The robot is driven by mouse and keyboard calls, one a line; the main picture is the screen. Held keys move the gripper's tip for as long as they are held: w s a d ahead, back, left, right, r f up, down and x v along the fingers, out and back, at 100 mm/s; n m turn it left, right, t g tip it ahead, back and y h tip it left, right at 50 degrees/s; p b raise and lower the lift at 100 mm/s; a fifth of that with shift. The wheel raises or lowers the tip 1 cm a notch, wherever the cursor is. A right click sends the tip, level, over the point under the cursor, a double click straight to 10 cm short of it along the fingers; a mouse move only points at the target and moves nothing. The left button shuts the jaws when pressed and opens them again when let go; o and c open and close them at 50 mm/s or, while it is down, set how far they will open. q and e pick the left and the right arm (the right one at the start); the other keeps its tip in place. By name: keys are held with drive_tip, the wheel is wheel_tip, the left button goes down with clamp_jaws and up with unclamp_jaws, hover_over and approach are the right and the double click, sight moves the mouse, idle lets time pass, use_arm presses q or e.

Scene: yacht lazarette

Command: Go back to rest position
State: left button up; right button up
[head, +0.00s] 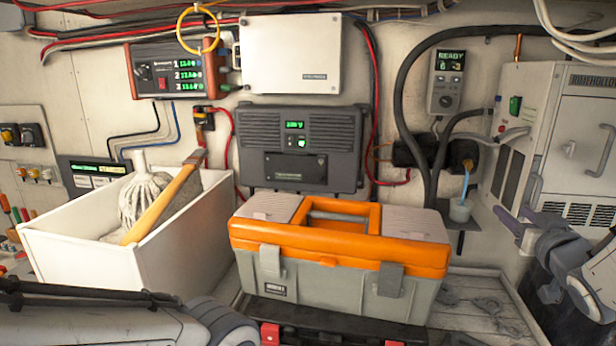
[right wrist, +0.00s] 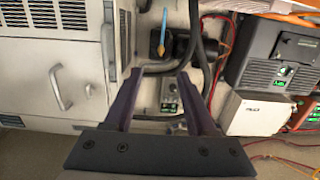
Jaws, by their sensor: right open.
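A grey toolbox with an orange lid (head: 340,262) stands in the middle. A white bin (head: 190,245) holds a mop and a wooden-handled tool. The white unit (head: 575,130) fills the right.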

drive_tip(key=w+a+f+n+g+y, duration=0.1)
drive_tip(key=a+f+g, duration=0.15)
drive_tip(key=a, duration=0.35)
drive_tip(key=w+a+f+g+y, duration=0.1)
drive_tip(key=w+a+f, duration=0.1)
drive_tip(key=a+f, duration=0.35)
drive_tip(key=s+a+f+n+g+y, duration=0.1)
drive_tip(key=s+a+f+n+g, duration=0.15)
drive_tip(key=a, duration=0.55)
drive_tip(key=s+a+f+n+g+y, duration=0.1)
drive_tip(key=s+a+f+g, duration=0.1)
drive_tip(key=s+a+f, duration=0.35)
drive_tip(key=s+a+f+n+g, duration=0.2)
drive_tip(key=s+a+g, duration=0.2)
drive_tip(key=s, duration=0.6)
drive_tip(key=s+a+f+n+g+y+b, duration=0.1)
drive_tip(key=s+a+n+g, duration=0.2)
drive_tip(key=s+a, duration=0.6)
drive_tip(key=shift+s+f+g, duration=0.4)
drive_tip(key=shift+s+g, duration=0.4)
drive_tip(key=shift+s, duration=0.4)
